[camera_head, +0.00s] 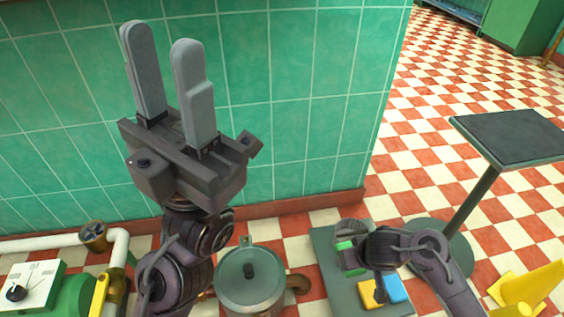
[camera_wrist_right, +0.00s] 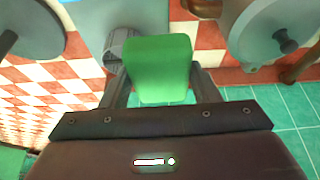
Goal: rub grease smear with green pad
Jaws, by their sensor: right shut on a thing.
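The green pad (camera_wrist_right: 158,66) is between the two fingers of my right gripper (camera_wrist_right: 160,80), which is shut on it. In the head view, the green pad (camera_head: 344,245) is a small patch beside the right gripper (camera_head: 352,256), mostly hidden by the wrist. It is over the far part of a grey-green board (camera_head: 330,285). My left gripper (camera_head: 161,44) is raised in front of the tiled wall, fingers up, apart and empty. I cannot make out a grease smear in either view.
A lidded kettle (camera_head: 250,288) stands left of the board. A yellow block (camera_head: 371,293) and a blue block (camera_head: 396,289) lie on the board. A ribbed grey cylinder (camera_wrist_right: 122,46) is near the pad. A dark-topped stand (camera_head: 512,137) is at right.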

